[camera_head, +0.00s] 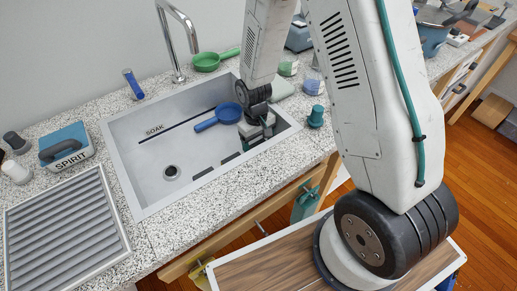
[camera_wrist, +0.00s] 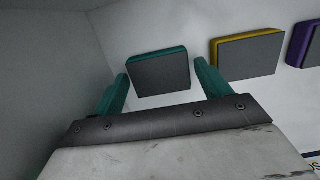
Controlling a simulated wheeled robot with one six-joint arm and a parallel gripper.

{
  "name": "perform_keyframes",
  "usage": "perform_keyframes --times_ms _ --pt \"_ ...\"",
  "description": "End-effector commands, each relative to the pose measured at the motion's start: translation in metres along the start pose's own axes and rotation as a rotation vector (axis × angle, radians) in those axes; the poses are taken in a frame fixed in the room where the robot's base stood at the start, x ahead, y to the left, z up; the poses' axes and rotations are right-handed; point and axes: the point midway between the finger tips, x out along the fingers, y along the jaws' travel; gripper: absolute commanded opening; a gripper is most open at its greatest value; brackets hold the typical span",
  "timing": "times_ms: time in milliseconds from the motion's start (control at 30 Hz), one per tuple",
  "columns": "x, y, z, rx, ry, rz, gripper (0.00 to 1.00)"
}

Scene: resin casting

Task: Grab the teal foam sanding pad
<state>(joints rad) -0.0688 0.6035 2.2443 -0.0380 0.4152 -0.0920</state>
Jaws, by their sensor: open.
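The teal foam sanding pad (camera_wrist: 160,74) is a small block with a grey face and a teal edge, seen in the wrist view inside the pale sink. My gripper (camera_wrist: 162,72) is open, with one teal finger on each side of the pad in the picture. Gaps show between the fingers and the pad; I cannot tell whether the fingertips reach its depth. In the head view my gripper (camera_head: 258,132) is down in the sink (camera_head: 145,185) at its right end. I cannot make out the teal pad there.
A yellow-edged pad (camera_wrist: 246,55) and a purple-edged pad (camera_wrist: 305,45) sit right of the teal one. A blue scoop (camera_head: 222,115) lies in the sink left of my gripper. A teal bottle-like item (camera_head: 316,117) stands beside the sink's right rim.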

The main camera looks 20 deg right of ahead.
Motion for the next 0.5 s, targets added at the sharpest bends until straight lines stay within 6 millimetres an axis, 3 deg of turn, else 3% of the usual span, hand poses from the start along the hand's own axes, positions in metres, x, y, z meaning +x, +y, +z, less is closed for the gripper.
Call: perform_keyframes --times_ms 267,400,500 --pt "0.0030 0.0004 -0.0004 0.001 0.002 0.000 0.76" --pt "0.0029 0.0004 -0.0004 0.001 0.002 0.000 0.43" --pt "0.0029 0.0003 -0.0004 0.000 0.002 0.000 0.43"
